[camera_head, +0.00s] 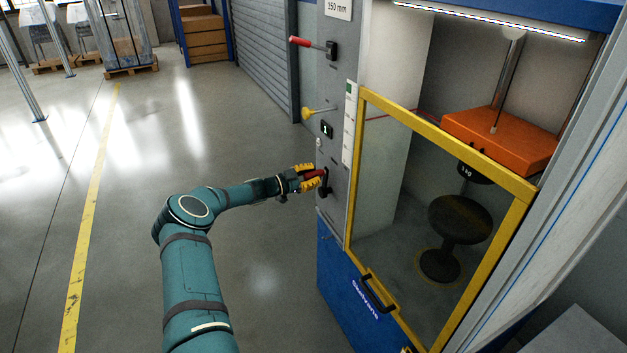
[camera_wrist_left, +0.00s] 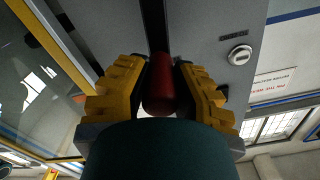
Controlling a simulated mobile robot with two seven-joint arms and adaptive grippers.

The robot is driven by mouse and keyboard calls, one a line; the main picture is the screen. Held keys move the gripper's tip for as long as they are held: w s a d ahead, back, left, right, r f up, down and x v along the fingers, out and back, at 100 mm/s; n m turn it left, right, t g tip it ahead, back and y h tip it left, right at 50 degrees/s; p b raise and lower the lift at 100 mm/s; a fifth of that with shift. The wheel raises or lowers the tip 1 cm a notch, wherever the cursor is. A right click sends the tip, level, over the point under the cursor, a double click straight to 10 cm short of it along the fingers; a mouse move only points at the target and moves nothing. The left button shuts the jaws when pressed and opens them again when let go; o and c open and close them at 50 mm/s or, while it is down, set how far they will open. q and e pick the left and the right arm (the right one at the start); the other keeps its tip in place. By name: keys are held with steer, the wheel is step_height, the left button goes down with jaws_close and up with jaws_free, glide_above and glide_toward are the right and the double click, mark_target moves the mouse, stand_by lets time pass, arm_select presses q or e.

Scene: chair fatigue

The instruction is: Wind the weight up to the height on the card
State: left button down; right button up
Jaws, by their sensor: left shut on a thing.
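The card (camera_head: 338,8) at the top of the grey panel reads 150 mm. The orange weight (camera_head: 503,138) hangs on a rod inside the cabinet, above a dark round stool (camera_head: 460,220). A white scale strip (camera_head: 349,125) runs down the panel's edge; its marks are too small to read. My left gripper (camera_head: 312,177) is shut on a red handle low on the panel. In the left wrist view this red handle (camera_wrist_left: 160,88) sits between the yellow fingers. My right gripper is not in view.
A yellow-framed clear door (camera_head: 440,142) with a black handle (camera_head: 377,292) covers the cabinet front.

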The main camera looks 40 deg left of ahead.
arm_select(q)
steer(key=shift+w+d+r, duration=0.1)
steer(key=shift+d, duration=0.3)
steer(key=c, duration=0.7)
jaws_free()
steer(key=shift+d+r, duration=0.1)
steer(key=shift+a, duration=0.25)
steer(key=shift+s+a, duration=0.1)
steer(key=shift+s, duration=0.3)
steer(key=v, duration=1.1)
steer(key=shift+s, duration=0.15)
steer(key=shift+s, duration=0.1)
